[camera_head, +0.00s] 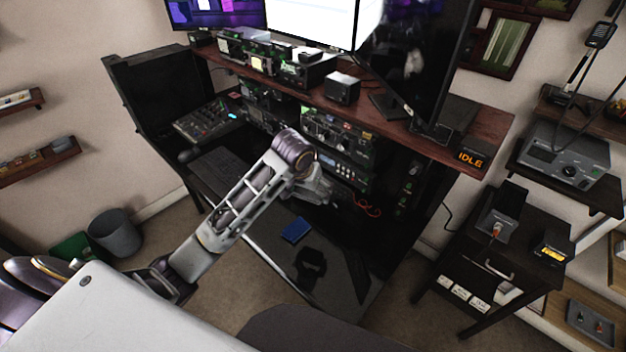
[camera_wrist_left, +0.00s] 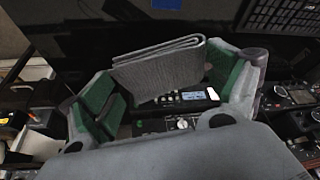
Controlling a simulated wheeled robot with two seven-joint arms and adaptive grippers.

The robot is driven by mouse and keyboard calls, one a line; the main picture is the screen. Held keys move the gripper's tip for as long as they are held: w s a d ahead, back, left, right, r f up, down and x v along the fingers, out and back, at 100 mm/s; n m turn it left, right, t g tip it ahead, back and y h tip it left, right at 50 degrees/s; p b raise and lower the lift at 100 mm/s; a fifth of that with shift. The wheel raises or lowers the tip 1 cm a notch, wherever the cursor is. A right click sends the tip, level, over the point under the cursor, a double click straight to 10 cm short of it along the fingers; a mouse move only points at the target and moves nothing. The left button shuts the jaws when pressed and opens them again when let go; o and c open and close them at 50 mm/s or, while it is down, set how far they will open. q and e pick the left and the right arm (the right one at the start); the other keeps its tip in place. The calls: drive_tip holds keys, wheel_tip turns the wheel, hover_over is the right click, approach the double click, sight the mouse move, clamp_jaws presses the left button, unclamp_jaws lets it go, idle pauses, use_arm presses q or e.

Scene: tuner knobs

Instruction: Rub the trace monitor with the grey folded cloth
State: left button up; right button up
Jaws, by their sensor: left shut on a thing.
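My left gripper (camera_head: 326,190) reaches over the desk at the radio rack, partly hidden by its own wrist. In the left wrist view, its green-padded fingers are shut on the grey folded cloth (camera_wrist_left: 160,67). The cloth spans between the fingers, fold edge up. In the head view I cannot make out the cloth. Above the desk are a purple monitor (camera_head: 216,12), a white-lit monitor (camera_head: 312,22) and a large dark monitor (camera_head: 417,62). I cannot tell which is the trace monitor. My right gripper is not in view.
The rack radio (camera_head: 338,132) and the mixer (camera_head: 203,122) stand under the wooden shelf (camera_head: 400,118). A blue item (camera_head: 296,230) and a black item (camera_head: 310,266) lie on the desk's front part. A red cable (camera_head: 368,207) lies right of the gripper.

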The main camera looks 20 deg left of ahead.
use_arm(q)
drive_tip(key=s+d+f, duration=0.1)
drive_tip(key=s+f, duration=0.4)
drive_tip(key=f, duration=0.2)
idle(0.5)
